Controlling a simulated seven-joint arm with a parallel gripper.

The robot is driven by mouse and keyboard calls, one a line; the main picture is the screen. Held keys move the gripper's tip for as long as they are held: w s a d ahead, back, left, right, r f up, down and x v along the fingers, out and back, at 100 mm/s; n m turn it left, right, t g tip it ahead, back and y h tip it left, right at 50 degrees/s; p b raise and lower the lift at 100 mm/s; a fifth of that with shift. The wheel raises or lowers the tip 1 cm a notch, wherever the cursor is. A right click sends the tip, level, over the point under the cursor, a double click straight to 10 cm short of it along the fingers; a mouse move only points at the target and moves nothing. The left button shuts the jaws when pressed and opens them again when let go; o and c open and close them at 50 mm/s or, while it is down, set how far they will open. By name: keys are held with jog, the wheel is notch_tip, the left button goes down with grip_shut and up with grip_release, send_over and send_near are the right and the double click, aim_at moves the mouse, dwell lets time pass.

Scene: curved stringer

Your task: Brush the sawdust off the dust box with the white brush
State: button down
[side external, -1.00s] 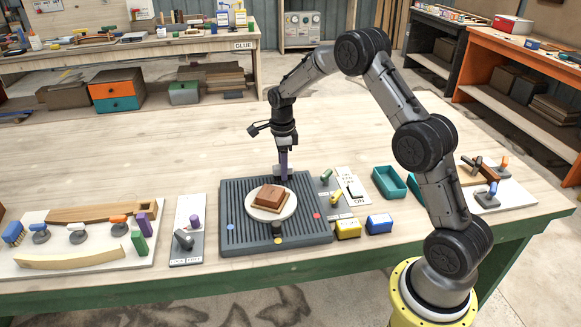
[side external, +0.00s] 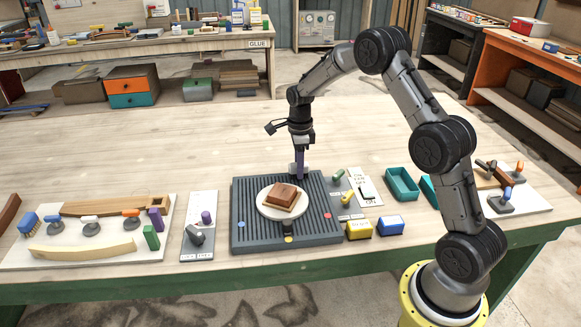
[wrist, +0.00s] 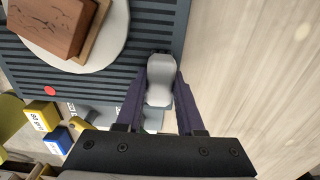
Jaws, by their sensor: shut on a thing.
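My gripper (side external: 299,172) points down at the back edge of the dark slatted mat. In the wrist view my gripper (wrist: 160,92) has its purple fingers on either side of a pale grey knob-like piece (wrist: 160,75), shut on it. The piece stands at the mat's edge; whether it is fixed there I cannot tell. No sawdust can be made out. I cannot tell which thing is the dust box; a teal open box (side external: 402,184) stands right of the mat.
The slatted mat (side external: 245,222) holds a white disc with a brown wooden block (side external: 284,193). Yellow (side external: 358,229) and blue (side external: 390,225) blocks stand at its right front. A white tool board (side external: 100,262) lies left. The bench behind the mat is clear.

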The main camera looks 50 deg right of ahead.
aim_at(283, 178)
jog(key=shift+s+d, duration=0.95)
jog(key=shift+s, duration=0.1)
jog(key=shift+w+a, duration=2.7)
jog(key=shift+w, duration=0.05)
jog(key=shift+w+a+r, duration=0.1)
jog(key=shift+w, duration=0.05)
notch_tip(283, 178, up, 8)
